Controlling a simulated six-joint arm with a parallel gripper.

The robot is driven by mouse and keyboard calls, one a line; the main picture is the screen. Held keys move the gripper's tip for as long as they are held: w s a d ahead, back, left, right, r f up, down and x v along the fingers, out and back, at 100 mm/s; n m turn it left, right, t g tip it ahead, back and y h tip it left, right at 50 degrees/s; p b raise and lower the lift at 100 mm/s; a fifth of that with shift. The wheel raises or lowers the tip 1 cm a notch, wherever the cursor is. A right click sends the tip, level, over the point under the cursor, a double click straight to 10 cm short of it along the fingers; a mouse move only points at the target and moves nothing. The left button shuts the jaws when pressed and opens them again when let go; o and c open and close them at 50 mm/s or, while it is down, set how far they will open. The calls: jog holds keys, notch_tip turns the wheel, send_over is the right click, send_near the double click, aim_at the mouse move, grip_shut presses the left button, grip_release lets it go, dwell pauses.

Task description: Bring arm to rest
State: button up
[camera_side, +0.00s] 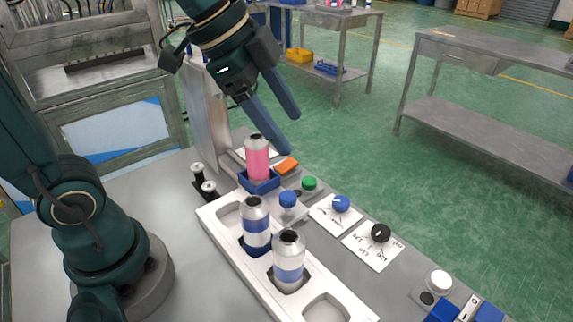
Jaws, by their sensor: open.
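My gripper (272,137) is at the upper middle, pointing down and to the right. Its two dark blue-grey fingers are apart, with nothing seen between them. It is above and beside a pink can (257,160) with a silver top, which stands upright in a blue holder (262,187). In this single view I cannot tell the exact gap between fingers and can. Two silver cans with blue bands, one behind (256,226) and one in front (289,262), stand upright in the white tray (228,241).
A metal post (206,110) stands behind the pink can. Knobs, including a green one (309,184), a blue one (341,203) and a black one (380,233), line the table's right side. Two small black-and-silver pieces (203,180) stand left of the tray. Grey workbenches (490,50) stand farther off.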

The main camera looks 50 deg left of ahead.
jog(key=s+a+f+n+y, duration=0.1)
jog(key=s+f+n, duration=0.1)
jog(key=s+n, duration=0.3)
jog(key=s+a+f+n+y, duration=0.1)
jog(key=s+a+f+n, duration=0.1)
jog(key=s+n, duration=0.3)
jog(key=shift+s+a+f+n, duration=0.15)
jog(key=shift+a+f+n, duration=0.1)
jog(key=shift+f+n, duration=0.25)
